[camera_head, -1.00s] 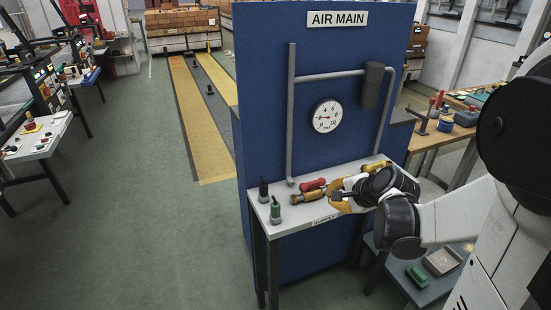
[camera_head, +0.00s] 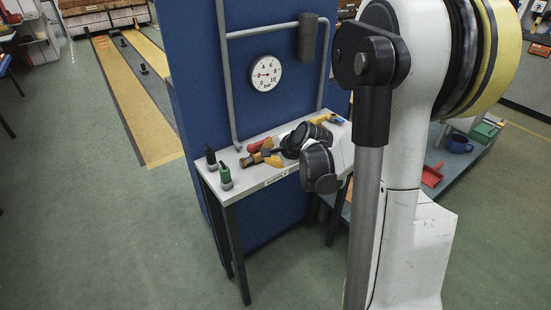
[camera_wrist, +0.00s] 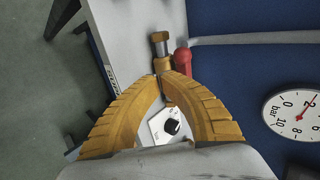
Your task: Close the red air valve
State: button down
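A red rounded part (camera_head: 257,146), likely the red air valve, lies on the narrow white table (camera_head: 233,182) under the gauge. In the wrist view the red part (camera_wrist: 182,60) is just beyond my fingertips, on the right of a brass cylinder (camera_wrist: 160,43). The brass piece (camera_head: 250,160) also shows in the head view. My gripper (camera_wrist: 161,77) has its yellow fingers drawn together at the tips, right at the brass piece's near end. I cannot tell whether they touch it. My wrist hides the table's middle in the head view.
A blue panel (camera_head: 200,60) with a grey pipe (camera_head: 228,90) and a pressure gauge (camera_head: 266,73) stands behind the table. Green (camera_head: 225,177) and black (camera_head: 210,158) fittings stand at the table's left end. A yellow-handled item (camera_head: 325,119) lies at the right end.

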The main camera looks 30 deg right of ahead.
aim_at(260, 145)
jog(key=shift+w+f+b, duration=0.15)
jog(key=shift+w+b, duration=0.35)
jog(key=shift+w, duration=1.65)
